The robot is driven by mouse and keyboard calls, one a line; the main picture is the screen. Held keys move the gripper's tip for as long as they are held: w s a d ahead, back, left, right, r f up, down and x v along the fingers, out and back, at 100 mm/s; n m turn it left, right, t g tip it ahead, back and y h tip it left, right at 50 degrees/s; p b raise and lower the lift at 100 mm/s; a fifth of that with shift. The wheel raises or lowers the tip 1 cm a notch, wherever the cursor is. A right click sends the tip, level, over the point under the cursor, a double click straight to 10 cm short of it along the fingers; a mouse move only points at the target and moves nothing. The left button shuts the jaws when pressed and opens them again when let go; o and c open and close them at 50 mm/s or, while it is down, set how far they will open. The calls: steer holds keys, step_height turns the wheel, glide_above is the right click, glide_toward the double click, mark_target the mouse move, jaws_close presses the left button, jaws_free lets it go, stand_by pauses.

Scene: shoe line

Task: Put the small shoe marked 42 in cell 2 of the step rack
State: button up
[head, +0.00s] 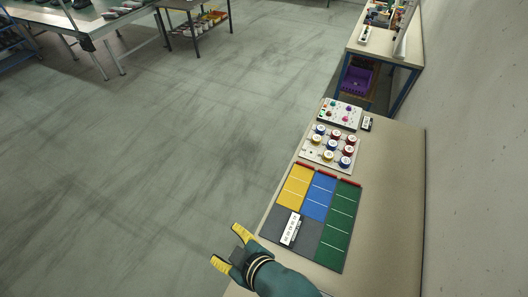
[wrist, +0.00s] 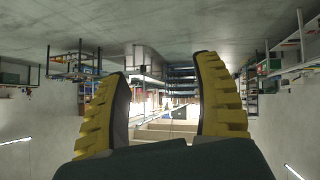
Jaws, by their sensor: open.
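I cannot make out a small shoe marked 42, and I cannot pick out the step rack for certain. Several dark shoes (head: 117,13) lie on a long table at the top left of the head view, too small to read any marks. My gripper (head: 228,247) is open and empty, with yellow ribbed fingers, at the lower middle of the head view. It is beside the left edge of the near bench, over the floor. In the wrist view my gripper (wrist: 161,75) has nothing between its fingers, only the distant room with shelving.
The near bench (head: 390,190) carries a coloured board (head: 335,225) with a white labelled block (head: 291,229), a panel of round knobs (head: 329,148) and a smaller panel (head: 340,113). A low rack (head: 200,24) with coloured items stands at the top. Open floor (head: 150,150) fills the middle.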

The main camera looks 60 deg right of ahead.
steer(key=w+a+r+t, duration=0.2)
steer(key=w+r+t, duration=0.15)
steer(key=r, duration=0.55)
steer(key=w+a+r+t, duration=0.1)
steer(key=w+r+t, duration=0.25)
steer(key=r, duration=0.65)
steer(key=a+r+t+y, duration=0.1)
steer(key=a+r+t, duration=0.1)
steer(key=r, duration=0.7)
steer(key=s+a+r+t, duration=0.1)
steer(key=a+r+t, duration=0.1)
steer(key=r, duration=0.8)
steer(key=shift+a+r+m+t+y, duration=0.15)
steer(key=shift+a+m+t+y, duration=0.2)
steer(key=shift+t, duration=0.25)
